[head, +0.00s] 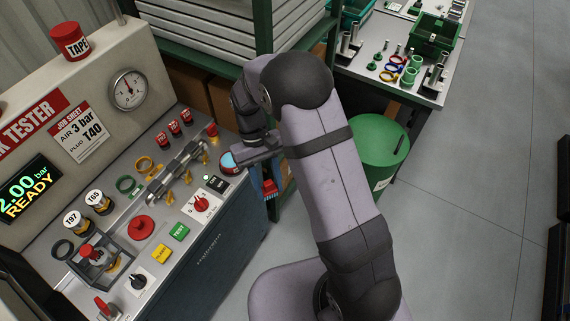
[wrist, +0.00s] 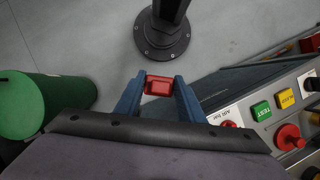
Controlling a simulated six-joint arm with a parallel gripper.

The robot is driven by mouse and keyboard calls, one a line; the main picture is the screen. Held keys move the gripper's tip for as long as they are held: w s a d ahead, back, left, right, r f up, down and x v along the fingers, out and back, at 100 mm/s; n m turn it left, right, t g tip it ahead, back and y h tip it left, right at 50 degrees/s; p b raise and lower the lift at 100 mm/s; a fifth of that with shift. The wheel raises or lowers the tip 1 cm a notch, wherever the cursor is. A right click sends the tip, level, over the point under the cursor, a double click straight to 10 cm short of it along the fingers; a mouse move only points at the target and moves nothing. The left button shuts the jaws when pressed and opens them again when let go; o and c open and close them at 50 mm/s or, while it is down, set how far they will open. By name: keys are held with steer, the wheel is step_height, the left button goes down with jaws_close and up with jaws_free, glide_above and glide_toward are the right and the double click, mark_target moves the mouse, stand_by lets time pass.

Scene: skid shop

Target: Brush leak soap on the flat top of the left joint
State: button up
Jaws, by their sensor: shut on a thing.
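My gripper (head: 268,187) hangs off the right edge of the tester bench. It is shut on a small red block (head: 271,187), which also shows between the blue fingers in the wrist view (wrist: 158,87). I cannot tell whether the block belongs to a brush; no bristles show. A grey metal pipe assembly (head: 178,168) with joints lies along the bench top, left of my gripper. Its left joint (head: 155,190) is at the lower-left end. A round blue-topped thing (head: 230,162) sits at the bench's right edge beside my wrist; I cannot tell if it holds soap.
The tester panel carries a gauge (head: 128,90) and a display (head: 28,190) reading 2.00 bar READY. Red-topped plugs (head: 174,127) stand behind the pipe. A red knob (head: 140,227), switches and a green TEST button (head: 179,232) line the front. A green bin (head: 378,150) stands right.

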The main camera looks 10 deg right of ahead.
steer(key=a+r+n+p, duration=0.1)
steer(key=a+p, duration=0.2)
steer(key=a, duration=0.5)
steer(key=a+r+p, duration=0.2)
steer(key=a+p, duration=0.1)
steer(key=a, duration=0.5)
steer(key=w+a+r+m+t+y, duration=0.2)
steer(key=w+a+m, duration=0.4)
steer(key=m, duration=0.4)
steer(key=w+a+r+m+t+y, duration=0.2)
steer(key=w+a+m, duration=0.4)
steer(key=a+m, duration=0.3)
steer(key=m+y, duration=0.1)
steer(key=m, duration=0.1)
steer(key=shift+w+r+m+p, duration=0.3)
steer(key=shift+w, duration=0.1)
steer(key=shift+a+f, duration=0.1)
